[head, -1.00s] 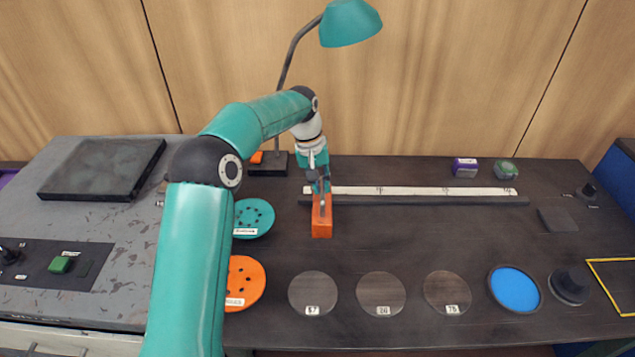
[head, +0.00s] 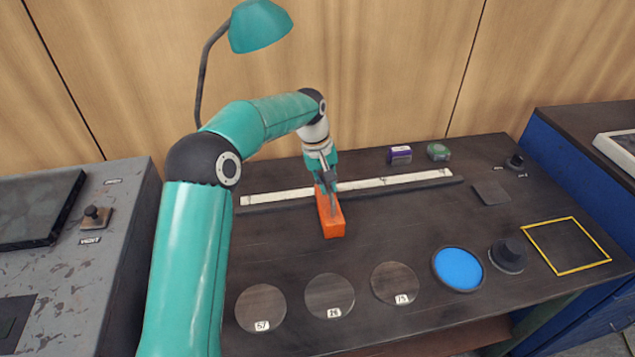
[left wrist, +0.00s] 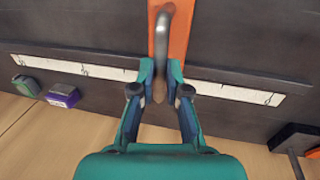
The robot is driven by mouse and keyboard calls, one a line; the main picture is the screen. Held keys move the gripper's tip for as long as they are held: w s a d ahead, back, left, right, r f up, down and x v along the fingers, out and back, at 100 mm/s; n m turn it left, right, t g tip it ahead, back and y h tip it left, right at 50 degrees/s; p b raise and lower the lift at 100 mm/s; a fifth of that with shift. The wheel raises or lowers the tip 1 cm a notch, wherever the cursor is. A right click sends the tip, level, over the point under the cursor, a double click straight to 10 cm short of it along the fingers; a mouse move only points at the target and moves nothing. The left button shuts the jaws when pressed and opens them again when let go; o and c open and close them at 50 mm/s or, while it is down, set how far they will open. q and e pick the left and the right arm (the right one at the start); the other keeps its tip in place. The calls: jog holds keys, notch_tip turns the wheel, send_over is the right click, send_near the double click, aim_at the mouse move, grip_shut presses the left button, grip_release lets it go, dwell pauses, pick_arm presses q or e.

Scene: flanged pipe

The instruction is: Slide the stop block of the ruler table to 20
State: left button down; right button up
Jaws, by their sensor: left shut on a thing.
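The stop block (head: 331,216) is orange and lies across the dark rail in front of the white ruler strip (head: 275,198), a little left of the strip's middle. My left gripper (head: 326,184) is over the block's far part. In the left wrist view the orange block (left wrist: 179,38) carries a grey bar handle (left wrist: 160,30), and my left gripper's fingers (left wrist: 160,88) are shut on its end. The ruler strip (left wrist: 65,67) shows on both sides of the fingers; its numbers are too small to read. My right gripper is not in view.
A purple box (head: 399,155) and a green object (head: 438,152) stand behind the ruler's right part. A teal lamp (head: 259,26) rises at the back. Round discs (head: 330,296), a blue disc (head: 458,269) and a black knob (head: 508,255) lie along the front.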

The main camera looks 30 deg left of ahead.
pick_arm(q)
jog(key=shift+s+a, duration=0.15)
jog(key=shift+a, duration=0.1)
jog(key=c, duration=1.6)
grip_release()
jog(key=shift+s+a, duration=0.1)
jog(key=o, duration=0.4)
jog(key=shift+r, duration=0.15)
jog(key=r, duration=0.3)
jog(key=s+a+r, duration=0.1)
jog(key=r, duration=0.7)
jog(key=shift+s+a+r, duration=0.2)
jog(key=shift+s+a, duration=0.05)
jog(key=shift+f, duration=0.1)
